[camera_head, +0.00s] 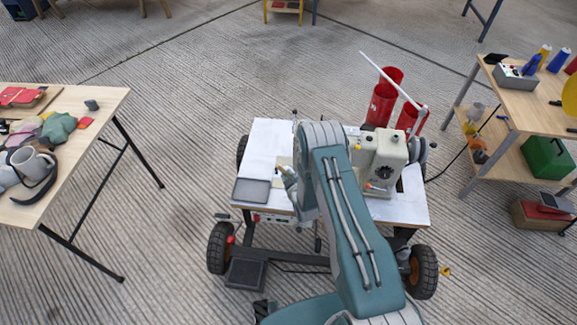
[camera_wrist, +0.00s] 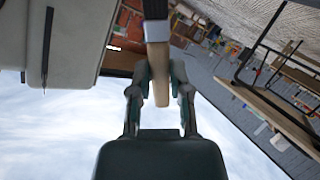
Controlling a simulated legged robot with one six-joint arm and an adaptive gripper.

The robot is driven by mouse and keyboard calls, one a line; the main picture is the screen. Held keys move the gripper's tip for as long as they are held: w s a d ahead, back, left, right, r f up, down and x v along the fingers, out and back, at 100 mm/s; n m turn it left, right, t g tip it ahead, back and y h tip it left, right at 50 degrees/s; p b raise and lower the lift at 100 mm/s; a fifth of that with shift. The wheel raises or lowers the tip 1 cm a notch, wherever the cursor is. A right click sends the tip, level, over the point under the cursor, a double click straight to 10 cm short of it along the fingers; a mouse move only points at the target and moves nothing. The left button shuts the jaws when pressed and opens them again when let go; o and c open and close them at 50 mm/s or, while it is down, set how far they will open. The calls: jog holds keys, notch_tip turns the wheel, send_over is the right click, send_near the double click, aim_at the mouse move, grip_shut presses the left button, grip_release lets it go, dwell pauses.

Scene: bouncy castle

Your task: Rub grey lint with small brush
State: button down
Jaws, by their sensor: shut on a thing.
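My gripper (camera_wrist: 160,74) is shut on the small brush (camera_wrist: 157,31) in the wrist view. The brush has a pale wooden handle, a silver ferrule and dark bristles that run out of the top of the picture. The cream sewing machine (camera_head: 381,160) stands on the right part of the white-topped cart. Part of its pale body, with a thin needle-like rod, also shows in the wrist view (camera_wrist: 70,45), left of the brush and apart from it. In the head view my arm hides much of the cart's middle. I cannot make out the grey lint in either view.
A grey shallow tray (camera_head: 251,190) lies at the cart's left front. Red cylinders (camera_head: 384,97) stand behind the machine. A cluttered wooden table (camera_head: 95,100) is on the left; a shelved workbench (camera_head: 540,108) is on the right.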

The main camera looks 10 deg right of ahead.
jog(key=shift+w+f, duration=0.25)
jog(key=shift+f, duration=2.55)
